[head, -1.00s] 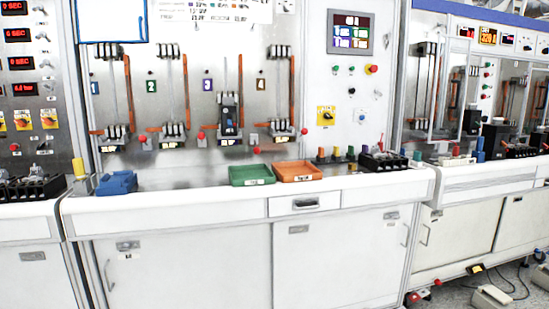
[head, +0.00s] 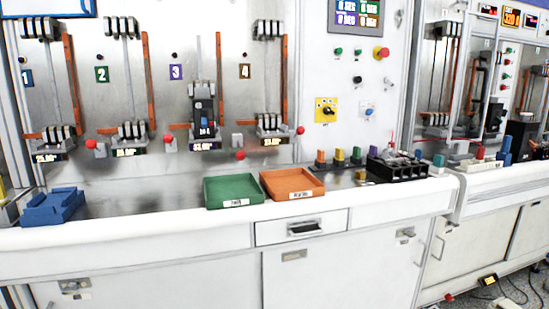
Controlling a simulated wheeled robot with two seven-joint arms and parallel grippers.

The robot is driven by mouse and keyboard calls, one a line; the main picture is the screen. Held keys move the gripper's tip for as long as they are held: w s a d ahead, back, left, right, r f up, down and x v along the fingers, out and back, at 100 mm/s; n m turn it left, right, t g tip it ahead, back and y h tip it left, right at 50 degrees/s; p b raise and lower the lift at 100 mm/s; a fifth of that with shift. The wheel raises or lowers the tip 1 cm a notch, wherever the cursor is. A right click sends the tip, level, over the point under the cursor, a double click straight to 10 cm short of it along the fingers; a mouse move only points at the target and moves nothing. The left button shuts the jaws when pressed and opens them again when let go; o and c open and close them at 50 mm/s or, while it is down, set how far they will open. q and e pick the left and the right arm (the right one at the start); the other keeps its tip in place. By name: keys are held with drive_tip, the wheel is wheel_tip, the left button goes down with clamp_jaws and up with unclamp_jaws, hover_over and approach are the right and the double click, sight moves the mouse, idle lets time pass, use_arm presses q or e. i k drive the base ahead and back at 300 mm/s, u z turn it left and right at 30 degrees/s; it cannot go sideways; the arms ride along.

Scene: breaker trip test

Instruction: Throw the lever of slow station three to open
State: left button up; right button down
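Neither of my grippers is in view.
A black terminal block (head: 397,169) and several coloured posts stand at right. The white bench edge (head: 150,237) runs across the front.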

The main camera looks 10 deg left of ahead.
sight(240, 156)
drive_tip(key=u, duration=0.4)
drive_tip(key=i, duration=0.9)
drive_tip(key=u, duration=0.65)
